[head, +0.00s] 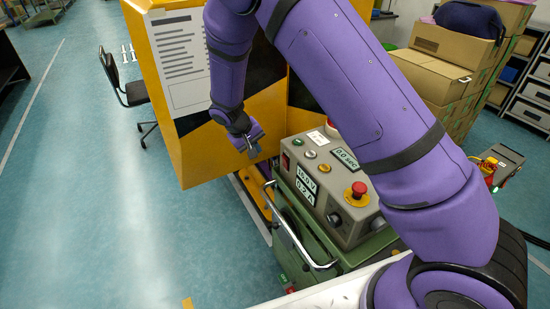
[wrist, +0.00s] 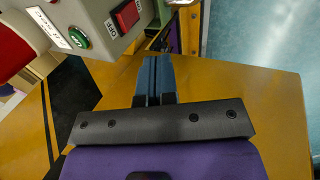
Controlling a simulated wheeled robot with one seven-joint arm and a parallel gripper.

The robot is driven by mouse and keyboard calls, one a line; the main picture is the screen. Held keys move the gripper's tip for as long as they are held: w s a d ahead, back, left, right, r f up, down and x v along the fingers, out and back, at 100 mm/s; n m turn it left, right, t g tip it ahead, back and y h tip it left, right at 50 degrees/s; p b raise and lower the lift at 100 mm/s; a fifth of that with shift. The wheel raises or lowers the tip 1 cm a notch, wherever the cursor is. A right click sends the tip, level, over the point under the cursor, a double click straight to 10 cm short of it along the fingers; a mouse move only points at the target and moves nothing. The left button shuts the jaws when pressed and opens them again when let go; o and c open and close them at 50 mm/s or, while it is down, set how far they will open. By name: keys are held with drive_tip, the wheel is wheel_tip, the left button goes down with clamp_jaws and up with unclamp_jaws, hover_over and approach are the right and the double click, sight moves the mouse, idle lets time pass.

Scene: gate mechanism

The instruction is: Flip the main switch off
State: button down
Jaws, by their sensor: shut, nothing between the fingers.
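The main switch is a red rocker (wrist: 127,14) on the grey control box face in the wrist view, with OFF lettering beside it. In the head view the same red switch (head: 285,161) sits at the left end of the grey control box (head: 345,215). My gripper (head: 254,153) is shut and empty, to the left of the switch and apart from it. In the wrist view the fingers (wrist: 154,65) point toward the box, below and right of the switch. I cannot tell the switch's position.
A green button (wrist: 82,40) is near the switch. A red mushroom button (head: 356,189) and displays are on the box top. A yellow and black panel (head: 180,150) stands close behind my gripper. A chrome handle (head: 300,240) juts out in front. Open floor lies left.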

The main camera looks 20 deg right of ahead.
sight(284, 165)
drive_tip(key=w+d+f, duration=0.1)
drive_tip(key=d+f, duration=0.7)
drive_tip(key=shift+w+f, duration=0.25)
drive_tip(key=shift+d, duration=0.1)
idle(0.4)
drive_tip(key=shift+w+d+r+y, duration=0.1)
drive_tip(key=shift+d+y, duration=0.3)
drive_tip(key=shift+a, duration=0.1)
drive_tip(key=shift+r, duration=0.1)
